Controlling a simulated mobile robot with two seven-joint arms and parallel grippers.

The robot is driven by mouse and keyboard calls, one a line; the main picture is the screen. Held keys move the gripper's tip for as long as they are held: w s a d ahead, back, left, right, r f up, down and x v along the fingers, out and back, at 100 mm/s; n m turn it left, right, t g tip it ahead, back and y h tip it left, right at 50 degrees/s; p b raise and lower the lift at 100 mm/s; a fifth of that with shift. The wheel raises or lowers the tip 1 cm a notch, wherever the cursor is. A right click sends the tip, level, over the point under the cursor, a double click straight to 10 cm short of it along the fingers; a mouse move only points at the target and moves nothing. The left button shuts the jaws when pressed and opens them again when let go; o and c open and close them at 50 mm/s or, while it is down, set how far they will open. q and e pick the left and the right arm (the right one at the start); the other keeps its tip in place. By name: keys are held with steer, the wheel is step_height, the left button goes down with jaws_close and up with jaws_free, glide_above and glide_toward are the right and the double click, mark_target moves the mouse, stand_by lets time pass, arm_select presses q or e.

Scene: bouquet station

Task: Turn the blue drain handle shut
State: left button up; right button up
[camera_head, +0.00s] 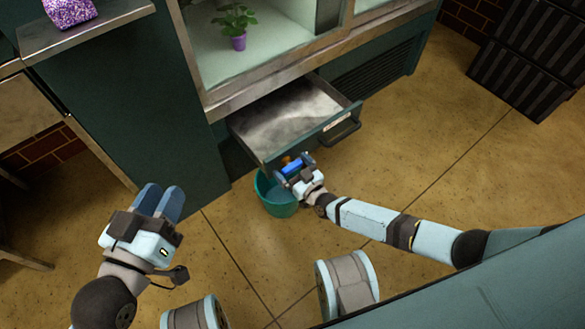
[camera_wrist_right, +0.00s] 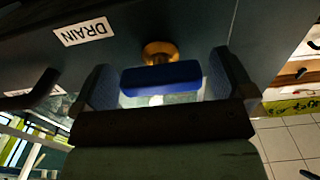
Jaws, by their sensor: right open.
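The blue drain handle (camera_wrist_right: 160,77) is a short blue bar on a brass stem (camera_wrist_right: 160,52), just below a DRAIN label (camera_wrist_right: 85,32) in the right wrist view. It lies crosswise between the fingers of my right gripper (camera_wrist_right: 163,84). That gripper is open, one finger beyond each end of the bar, with no clear grip on it. In the head view the handle (camera_head: 291,168) shows small at the drawer's lower front, with my right gripper (camera_head: 295,167) around it.
A teal bucket (camera_head: 277,208) stands on the floor under the handle. The open drawer (camera_head: 338,125) juts out above it, with a dark pull handle (camera_head: 343,132) on its front. A potted plant (camera_head: 238,43) stands in the cabinet.

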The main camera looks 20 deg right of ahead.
steer(key=c, duration=0.9)
